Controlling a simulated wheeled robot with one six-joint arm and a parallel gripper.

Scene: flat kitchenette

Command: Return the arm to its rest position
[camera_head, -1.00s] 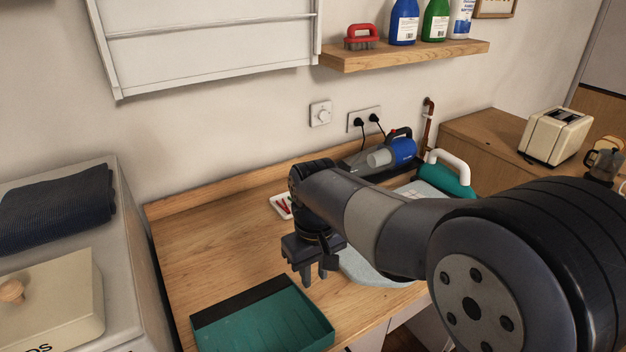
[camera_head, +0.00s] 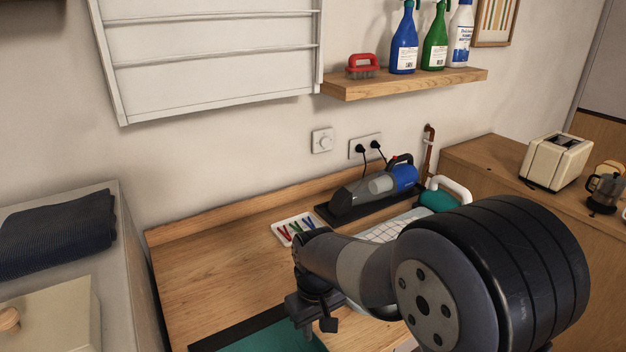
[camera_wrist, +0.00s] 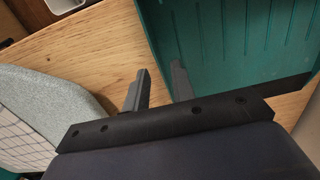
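My gripper (camera_head: 308,328) hangs at the end of my bent arm, low in the middle of the head view, over the wooden counter (camera_head: 205,270). In the wrist view my gripper (camera_wrist: 160,75) shows two dark fingers with a gap between them and nothing held. A teal tray (camera_head: 285,338) with a dark edge lies beside and below it. The tray also fills the upper right of the wrist view (camera_wrist: 235,45). My arm hides part of the counter and the things behind it.
A small white tray (camera_head: 281,238) with coloured pegs and a handheld vacuum (camera_head: 350,197) stand at the back. A grey, grid-patterned padded thing (camera_wrist: 25,110) lies left in the wrist view. A shelf (camera_head: 405,84) with bottles hangs above. The counter's left part is clear.

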